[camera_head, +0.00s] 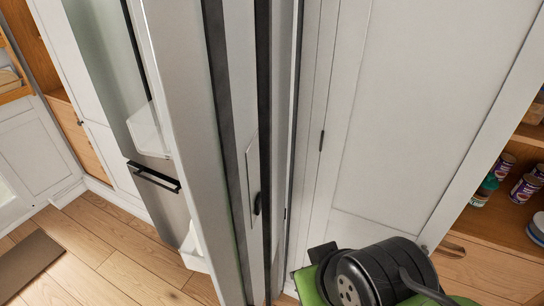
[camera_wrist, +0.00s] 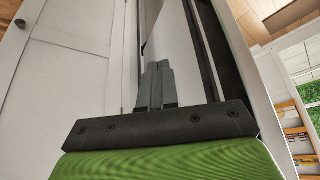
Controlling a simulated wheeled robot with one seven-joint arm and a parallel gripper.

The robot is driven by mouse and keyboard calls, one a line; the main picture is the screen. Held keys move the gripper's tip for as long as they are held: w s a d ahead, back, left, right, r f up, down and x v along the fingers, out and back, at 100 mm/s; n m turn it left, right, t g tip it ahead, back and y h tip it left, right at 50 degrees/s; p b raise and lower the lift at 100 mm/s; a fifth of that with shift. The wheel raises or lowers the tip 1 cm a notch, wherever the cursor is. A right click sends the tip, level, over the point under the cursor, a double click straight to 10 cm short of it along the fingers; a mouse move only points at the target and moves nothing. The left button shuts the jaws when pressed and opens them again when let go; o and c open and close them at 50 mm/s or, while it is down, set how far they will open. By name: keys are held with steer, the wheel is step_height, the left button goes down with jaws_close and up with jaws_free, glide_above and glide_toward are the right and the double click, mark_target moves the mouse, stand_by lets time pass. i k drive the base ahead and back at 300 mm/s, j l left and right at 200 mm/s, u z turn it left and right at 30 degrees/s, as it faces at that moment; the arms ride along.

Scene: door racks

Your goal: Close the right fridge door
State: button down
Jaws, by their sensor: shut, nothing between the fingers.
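The fridge shows at the left and middle of the head view. A tall grey door panel (camera_head: 182,110) stands open, seen nearly edge-on, with dark vertical seal strips (camera_head: 262,130) beside it. I cannot tell for sure which panel is the right door. Another steel front with a dark handle (camera_head: 153,178) is further left. My gripper (camera_head: 322,252) is at the bottom right of the open panel, partly hidden by my green and black wrist. In the wrist view its grey fingers (camera_wrist: 157,84) are together and empty, with a dark-edged door (camera_wrist: 222,60) behind them; contact cannot be told.
A white cabinet panel (camera_head: 410,110) stands close on the right. Beyond it, a wooden shelf (camera_head: 508,232) holds several cans (camera_head: 524,187). Wooden floor (camera_head: 110,235) is open at the lower left, with a brown mat (camera_head: 30,262).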

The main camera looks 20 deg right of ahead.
mark_target(219, 71)
steer(key=k+j+u, duration=0.1)
steer(key=j, duration=0.3)
steer(key=k+j, duration=0.15)
steer(key=j, duration=0.2)
steer(key=k+j+u, duration=0.15)
steer(key=j, duration=0.25)
